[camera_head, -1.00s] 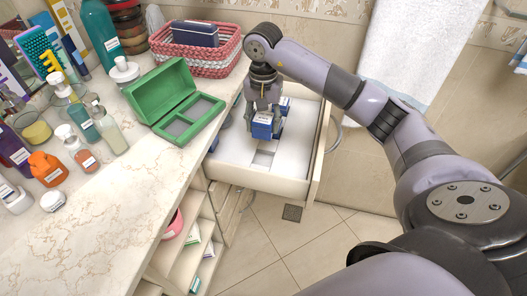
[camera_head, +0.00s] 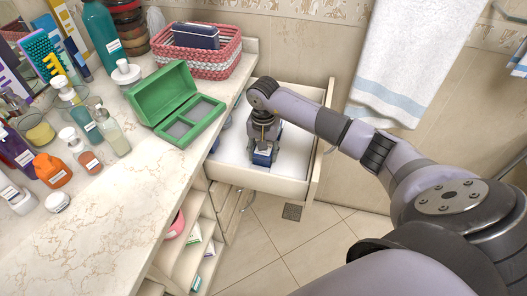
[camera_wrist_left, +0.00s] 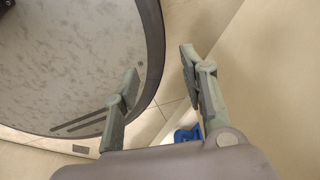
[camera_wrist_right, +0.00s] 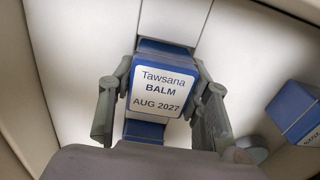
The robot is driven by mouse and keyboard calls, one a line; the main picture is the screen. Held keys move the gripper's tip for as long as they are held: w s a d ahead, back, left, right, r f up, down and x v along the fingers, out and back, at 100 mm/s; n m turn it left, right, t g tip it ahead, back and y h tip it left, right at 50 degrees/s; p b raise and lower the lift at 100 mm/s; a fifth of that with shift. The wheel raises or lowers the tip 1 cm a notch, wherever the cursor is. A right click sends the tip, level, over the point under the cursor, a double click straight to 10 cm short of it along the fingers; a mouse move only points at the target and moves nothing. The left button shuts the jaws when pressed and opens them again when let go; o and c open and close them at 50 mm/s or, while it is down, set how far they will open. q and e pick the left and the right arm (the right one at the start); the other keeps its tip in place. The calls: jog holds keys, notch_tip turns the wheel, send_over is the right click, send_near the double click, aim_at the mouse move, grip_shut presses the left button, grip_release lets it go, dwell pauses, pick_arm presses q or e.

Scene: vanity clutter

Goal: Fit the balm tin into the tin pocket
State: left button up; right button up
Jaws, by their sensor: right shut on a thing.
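The balm tin (camera_wrist_right: 163,90) is a blue block with a white label reading "Tawsana BALM AUG 2027". My right gripper (camera_wrist_right: 160,112) is shut on it, one finger on each side. In the head view the tin (camera_head: 262,158) is low inside the open drawer (camera_head: 255,179), under my right gripper (camera_head: 264,147). A pale channel in the drawer's white insert (camera_wrist_right: 90,60) runs behind the tin. The tin and gripper hide the area beneath, so I cannot tell whether the tin sits in a pocket. My left gripper (camera_wrist_left: 160,88) is open and empty, seen only in its wrist view.
Another blue labelled box (camera_wrist_right: 294,110) lies in the drawer, right of the tin in the right wrist view. A round grey item (camera_wrist_right: 252,149) is near it. An open green case (camera_head: 180,105) and a woven basket (camera_head: 205,62) stand on the cluttered counter beside the drawer.

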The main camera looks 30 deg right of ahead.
jog(key=shift+f, duration=0.1)
jog(key=shift+s+a+f+b, duration=0.1)
jog(key=shift+s+f+b, duration=0.15)
jog(key=shift+f+b, duration=0.4)
jog(key=o, duration=1)
jog(key=shift+s, duration=0.1)
jog(key=shift+c, duration=0.2)
jog(key=o, duration=0.4)
jog(key=shift+f, duration=0.15)
jog(key=shift+c, duration=0.2)
jog(key=shift+w+r, duration=0.2)
jog(key=shift+r, duration=0.05)
jog(key=shift+r+p, duration=0.3)
jog(key=shift+p, duration=0.05)
jog(key=shift+r+p, duration=0.4)
jog(key=shift+p, duration=0.1)
notch_tip(320, 180, up, 12)
jog(key=b, duration=0.2)
